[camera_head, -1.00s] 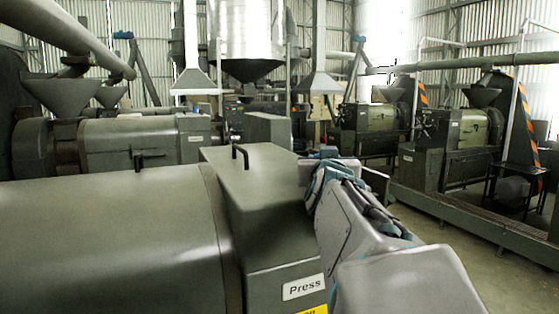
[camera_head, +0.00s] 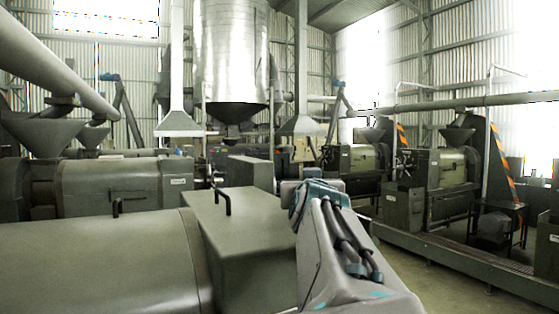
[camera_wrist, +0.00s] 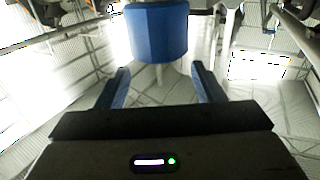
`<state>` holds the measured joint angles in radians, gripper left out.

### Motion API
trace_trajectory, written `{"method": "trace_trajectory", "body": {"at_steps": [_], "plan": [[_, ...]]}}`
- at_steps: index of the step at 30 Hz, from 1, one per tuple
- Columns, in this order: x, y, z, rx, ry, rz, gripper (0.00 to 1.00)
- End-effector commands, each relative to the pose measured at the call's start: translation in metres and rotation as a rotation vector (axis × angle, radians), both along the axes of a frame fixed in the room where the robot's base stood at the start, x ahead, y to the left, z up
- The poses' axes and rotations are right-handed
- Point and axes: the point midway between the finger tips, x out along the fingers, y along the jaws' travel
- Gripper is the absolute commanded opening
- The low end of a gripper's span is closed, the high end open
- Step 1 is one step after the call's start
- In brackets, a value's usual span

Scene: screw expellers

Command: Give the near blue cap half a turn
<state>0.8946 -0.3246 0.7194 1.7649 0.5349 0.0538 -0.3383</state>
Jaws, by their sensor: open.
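A blue cap (camera_wrist: 157,32) shows large at the top middle of the wrist view, beyond my gripper's fingertips. My gripper (camera_wrist: 160,80) is open, with one dark blue finger on each side and nothing between them. The cap lies ahead of the gap and looks apart from both fingers. In the head view my arm stretches forward on the right of the near press (camera_head: 95,262). There the arm hides the fingers, and I cannot make out the near cap.
The near press's box-shaped housing with a black handle (camera_head: 222,203) stands directly left of my arm. Another press (camera_head: 110,187) lies behind it. Presses (camera_head: 440,180) stand on a long low base at the right, with open floor before it.

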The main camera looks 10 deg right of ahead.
Motion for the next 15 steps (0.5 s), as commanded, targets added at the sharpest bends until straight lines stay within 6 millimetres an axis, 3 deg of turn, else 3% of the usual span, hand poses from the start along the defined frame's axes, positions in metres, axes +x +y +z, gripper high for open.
{"method": "trace_trajectory", "body": {"at_steps": [15], "plan": [[-0.032, -0.053, 0.033, 0.002, -0.001, 0.003, 0.61]]}}
